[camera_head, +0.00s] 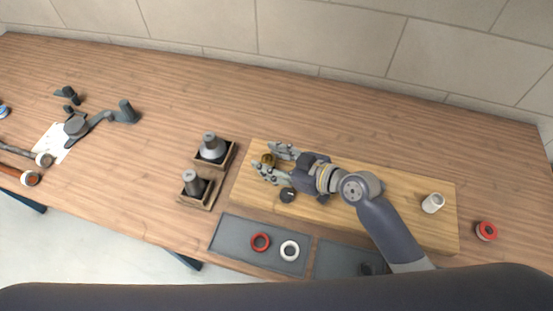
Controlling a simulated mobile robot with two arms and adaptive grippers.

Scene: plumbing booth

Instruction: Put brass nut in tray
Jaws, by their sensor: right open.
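The brass nut (268,159) is a small gold-brown piece at the left end of the wooden board (420,208). My right gripper (265,161) reaches in from the right over the board. Its jaws are open, with one finger above and one below the nut in the picture. I cannot tell whether either finger touches it. A flat grey tray (231,237) lies in front of the board with a red ring (260,242) and a white ring (290,250) in it. A second grey tray (328,262) lies to its right, partly hidden by my arm. My left gripper is not in view.
Two small wooden holders with grey fittings (212,147) (193,183) stand left of the board. A dark round piece (287,195) lies near my gripper.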

